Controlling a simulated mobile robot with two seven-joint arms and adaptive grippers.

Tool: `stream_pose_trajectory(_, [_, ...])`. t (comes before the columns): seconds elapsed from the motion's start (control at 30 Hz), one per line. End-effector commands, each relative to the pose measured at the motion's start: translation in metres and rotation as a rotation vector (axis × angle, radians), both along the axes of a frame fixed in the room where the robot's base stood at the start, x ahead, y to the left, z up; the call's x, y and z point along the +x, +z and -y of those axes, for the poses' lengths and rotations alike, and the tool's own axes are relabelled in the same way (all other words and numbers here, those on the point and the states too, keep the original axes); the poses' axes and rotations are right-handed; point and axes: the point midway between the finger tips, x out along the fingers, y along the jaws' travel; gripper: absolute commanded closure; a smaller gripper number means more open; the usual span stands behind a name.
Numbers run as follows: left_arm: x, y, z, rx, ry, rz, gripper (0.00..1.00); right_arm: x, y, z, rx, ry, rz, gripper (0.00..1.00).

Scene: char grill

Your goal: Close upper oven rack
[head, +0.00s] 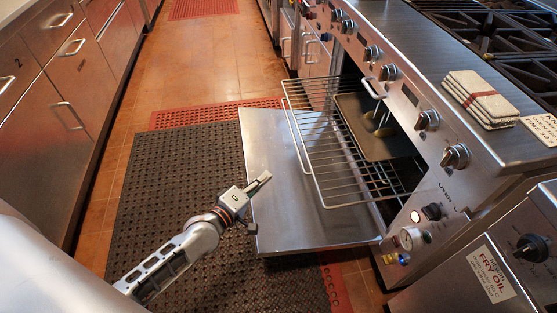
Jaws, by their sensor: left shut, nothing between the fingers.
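The upper oven rack (324,143) is a wire shelf pulled partway out of the open oven on the right. Its front bar stands out above the lowered oven door (270,215). A dark tray (369,140) with something light on it lies at the oven mouth, its handle towards the control panel. My left gripper (261,183) is shut and empty, left of the rack's front and near the left edge of the oven door. It appears apart from the rack. My right gripper is not in view.
The oven's front panel (406,95) carries several knobs. Folded cloths (481,98) lie on the counter above. A fryer (487,265) stands at lower right. Drawers (73,90) line the left side. A black floor mat (180,180) covers open aisle floor.

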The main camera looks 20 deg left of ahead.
Motion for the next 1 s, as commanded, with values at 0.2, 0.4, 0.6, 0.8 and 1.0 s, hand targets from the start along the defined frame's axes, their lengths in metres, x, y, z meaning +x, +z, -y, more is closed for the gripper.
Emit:
stream_pose_trajectory(0.2, [0.02, -0.006, -0.01, -0.102, 0.035, 0.002, 1.0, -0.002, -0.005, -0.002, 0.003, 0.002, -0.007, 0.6])
stream_pose_trajectory(0.4, [0.043, -0.008, -0.005, -0.101, 0.035, 0.003, 1.0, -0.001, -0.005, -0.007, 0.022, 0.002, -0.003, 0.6])
stream_pose_trajectory(0.6, [0.077, -0.017, 0.001, -0.099, 0.034, -0.002, 1.0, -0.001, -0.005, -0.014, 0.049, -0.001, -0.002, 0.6])
stream_pose_trajectory(0.8, [0.11, -0.022, 0.008, -0.098, 0.035, -0.003, 1.0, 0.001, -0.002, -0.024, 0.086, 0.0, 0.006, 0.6])
stream_pose_trajectory(1.0, [0.127, -0.026, 0.03, -0.1, 0.034, -0.002, 1.0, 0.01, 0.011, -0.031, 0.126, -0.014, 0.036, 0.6])
